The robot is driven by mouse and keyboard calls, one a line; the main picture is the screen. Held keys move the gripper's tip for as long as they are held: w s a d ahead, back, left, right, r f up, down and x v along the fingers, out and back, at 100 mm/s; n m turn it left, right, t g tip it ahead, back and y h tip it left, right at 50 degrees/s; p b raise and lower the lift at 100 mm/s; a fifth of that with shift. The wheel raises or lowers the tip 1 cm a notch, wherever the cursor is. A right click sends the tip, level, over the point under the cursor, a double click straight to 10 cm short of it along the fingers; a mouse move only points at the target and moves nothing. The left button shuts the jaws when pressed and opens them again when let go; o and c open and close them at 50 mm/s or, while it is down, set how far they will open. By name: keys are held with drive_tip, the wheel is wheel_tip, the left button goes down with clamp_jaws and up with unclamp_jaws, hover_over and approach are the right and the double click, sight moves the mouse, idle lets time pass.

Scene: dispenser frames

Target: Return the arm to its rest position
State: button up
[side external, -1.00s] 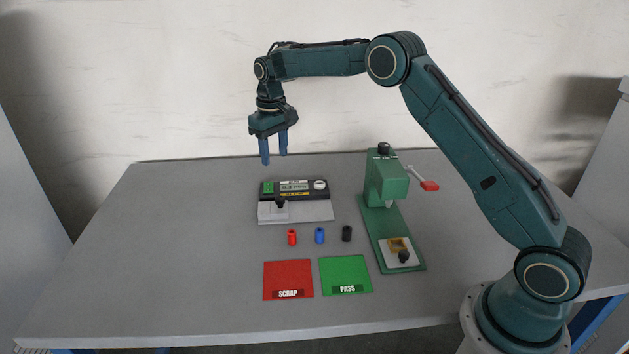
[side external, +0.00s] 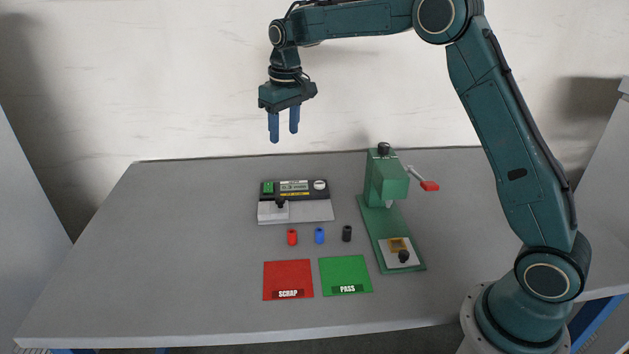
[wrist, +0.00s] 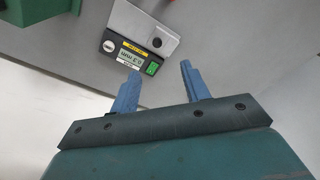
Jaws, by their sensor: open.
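My gripper (side external: 283,127) hangs high above the back of the table in the side view, its two blue fingers pointing down. The fingers are apart with nothing between them. In the wrist view my gripper (wrist: 160,88) also shows open and empty. The grey tester (side external: 295,201) with a display and green button stands below it on the table. The tester (wrist: 142,45) shows beyond the fingertips in the wrist view, well clear of them.
A green press (side external: 383,195) with a red-tipped lever stands right of the tester. Red (side external: 292,237), blue (side external: 319,236) and black (side external: 347,233) cylinders stand before it. A red SCRAP mat (side external: 287,276) and green PASS mat (side external: 345,272) lie in front. The table's left side is clear.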

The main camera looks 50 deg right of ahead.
drive_tip(key=s+a+r+t, duration=0.1)
drive_tip(key=s+r, duration=0.4)
drive_tip(key=s, duration=0.4)
drive_tip(key=s+a+r+t, duration=0.1)
drive_tip(key=s+r, duration=0.4)
drive_tip(key=s, duration=0.4)
drive_tip(key=s+f+t, duration=0.1)
drive_tip(key=s+f, duration=0.1)
drive_tip(key=s, duration=0.7)
drive_tip(key=s+a+f+t, duration=0.1)
drive_tip(key=s+f, duration=0.1)
drive_tip(key=s, duration=0.8)
drive_tip(key=shift+s+a+f+t, duration=0.15)
drive_tip(key=shift+a+f+t, duration=0.1)
drive_tip(key=shift+a+t, duration=0.05)
